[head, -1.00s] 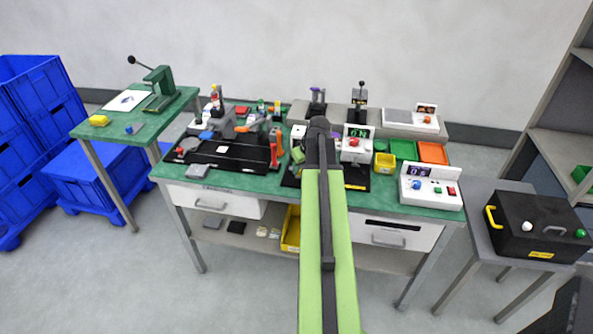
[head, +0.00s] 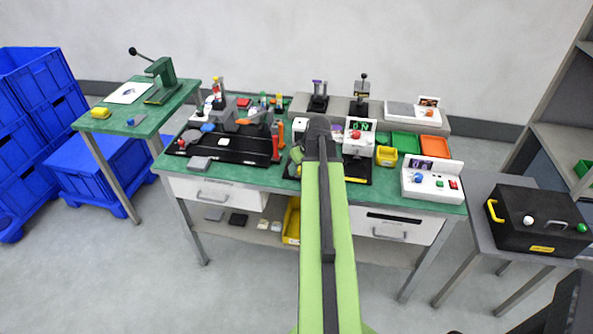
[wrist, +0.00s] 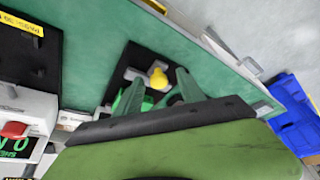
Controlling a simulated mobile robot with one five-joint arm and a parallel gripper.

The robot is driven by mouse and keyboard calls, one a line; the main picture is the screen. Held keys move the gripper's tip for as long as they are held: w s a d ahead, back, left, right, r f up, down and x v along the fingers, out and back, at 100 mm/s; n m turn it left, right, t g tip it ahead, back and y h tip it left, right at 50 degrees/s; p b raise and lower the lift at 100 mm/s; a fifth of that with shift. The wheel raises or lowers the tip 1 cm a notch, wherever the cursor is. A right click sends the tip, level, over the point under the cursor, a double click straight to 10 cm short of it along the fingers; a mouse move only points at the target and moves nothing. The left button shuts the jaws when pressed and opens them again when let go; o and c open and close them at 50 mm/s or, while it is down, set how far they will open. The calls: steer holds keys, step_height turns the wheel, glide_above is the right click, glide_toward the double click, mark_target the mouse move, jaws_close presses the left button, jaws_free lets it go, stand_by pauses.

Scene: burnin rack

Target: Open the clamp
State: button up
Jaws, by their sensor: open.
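In the wrist view, what looks like the clamp, a grey metal piece with a yellow rounded tip (wrist: 158,77), stands on a small black plate (wrist: 118,82) on the green bench top. My gripper (wrist: 158,90) is open above it. Its two green fingers lie on either side of the yellow tip in the picture, with nothing held. I cannot tell whether they touch it. A bright green part shows beside the left finger. In the head view my arm covers the gripper and most of this spot; only the left edge of the black plate (head: 291,170) shows.
Close by stands a white box with a red button and green display (head: 358,137). A black tray fixture (head: 230,145) lies left. Yellow (head: 386,156), green (head: 406,142) and orange (head: 433,147) bins and a white control box (head: 432,183) are right. The bench's front edge is near.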

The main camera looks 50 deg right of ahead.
steer(key=shift+r, duration=0.1)
steer(key=p+v, duration=1.6)
steer(key=v, duration=0.1)
steer(key=shift+s, duration=0.2)
